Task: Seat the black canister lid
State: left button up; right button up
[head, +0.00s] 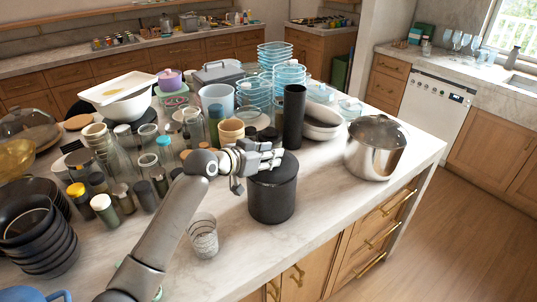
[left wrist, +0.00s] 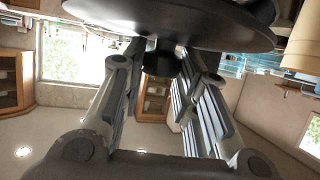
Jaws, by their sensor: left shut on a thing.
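The black canister (head: 272,203) stands upright near the front edge of the island. Its black lid (head: 281,170) is at the canister's mouth, covering the top; I cannot tell whether it is fully down or level. My left gripper (head: 268,157) is over the lid, its fingers shut on the lid's knob. In the left wrist view the lid (left wrist: 180,22) is a wide dark disc across the top, and its knob (left wrist: 161,63) is between the fingers of the left gripper (left wrist: 160,78). The canister's rim is hidden under the lid. My right gripper is not in view.
A tall black cylinder (head: 294,117) stands just behind the canister. A steel pot with a glass lid (head: 376,150) is to the right, and a patterned glass (head: 203,237) is at front left. Several jars crowd the left. The counter between canister and pot is clear.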

pick_arm(q)
jog(key=shift+f+b, duration=0.45)
jog(key=shift+f, duration=0.35)
jog(key=o, duration=1.2)
jog(key=shift+r, duration=0.1)
jog(key=shift+a, duration=0.1)
jog(key=shift+s+a+r, duration=0.15)
jog(key=shift+s+a, duration=0.1)
jog(key=shift+s, duration=0.05)
jog(key=v, duration=1.1)
jog(key=shift+r, duration=0.15)
jog(key=shift+d, duration=0.1)
